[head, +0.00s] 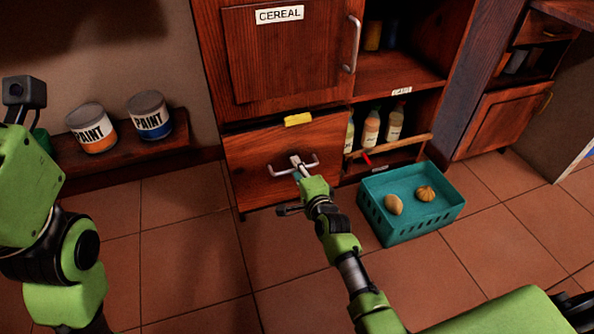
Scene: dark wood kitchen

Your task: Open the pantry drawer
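The pantry drawer (248,160) is a dark wood front low in the cabinet, under the door labelled CEREAL. A yellow tag (298,119) is at its top edge. Its silver bar handle (313,163) sits at the middle of the front. My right gripper (298,165) is at the middle of the handle, with its fingers at the bar. The fingers are small and overlap the bar, so their closure is unclear. The drawer front looks in line with the cabinet, with no clear gap. My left arm is at the left edge; its fingers do not show.
A teal basket (408,232) with two food items stands on the floor right of the drawer. An open shelf with bottles (371,130) is beside the drawer. Two paint cans (150,114) stand on a low shelf at left. The tiled floor before the drawer's left side is clear.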

